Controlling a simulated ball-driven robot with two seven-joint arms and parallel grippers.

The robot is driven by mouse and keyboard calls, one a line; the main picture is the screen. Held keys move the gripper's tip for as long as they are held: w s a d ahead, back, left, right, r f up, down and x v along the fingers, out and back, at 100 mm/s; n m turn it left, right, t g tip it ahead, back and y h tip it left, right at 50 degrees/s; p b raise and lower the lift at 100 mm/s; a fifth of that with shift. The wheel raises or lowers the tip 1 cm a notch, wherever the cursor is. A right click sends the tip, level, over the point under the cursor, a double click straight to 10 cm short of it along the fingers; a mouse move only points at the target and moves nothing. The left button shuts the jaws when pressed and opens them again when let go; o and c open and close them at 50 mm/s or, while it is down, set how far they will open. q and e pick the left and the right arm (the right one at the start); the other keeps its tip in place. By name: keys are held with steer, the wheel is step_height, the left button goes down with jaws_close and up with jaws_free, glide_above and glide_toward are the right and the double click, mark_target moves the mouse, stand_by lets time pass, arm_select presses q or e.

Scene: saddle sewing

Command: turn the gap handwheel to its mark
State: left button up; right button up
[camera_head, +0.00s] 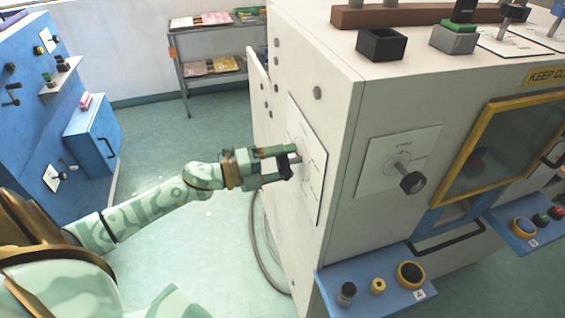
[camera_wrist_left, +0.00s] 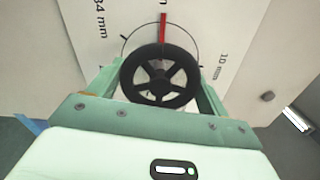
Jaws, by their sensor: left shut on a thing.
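The black spoked handwheel (camera_head: 285,169) stands out from a white dial plate (camera_head: 312,185) on the left side of the cream machine. In the left wrist view the handwheel (camera_wrist_left: 160,88) sits between my fingers, one on each side. A red line (camera_wrist_left: 163,28) rises above its rim at the top of the printed circle. The labels "34 mm" and "10 mm" show at upper left and right. My left gripper (camera_head: 288,164) is shut on the handwheel. The head view hides most of the wheel behind my fingers. My right gripper is not in view.
A black knob (camera_head: 412,182) stands out from the front plate, right of the corner. Below it a blue shelf (camera_head: 335,283) carries several buttons. A blue cabinet (camera_head: 95,140) and a grey rack (camera_head: 215,72) stand behind. The floor left of the machine is mostly clear, with a cable near its base.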

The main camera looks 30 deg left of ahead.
arm_select(q)
steer(key=shift+f, duration=0.1)
steer(key=o, duration=1)
steer(key=b+v, duration=0.1)
steer(key=v, duration=1.5)
steer(key=shift+s, duration=0.2)
steer(key=shift+a, duration=0.1)
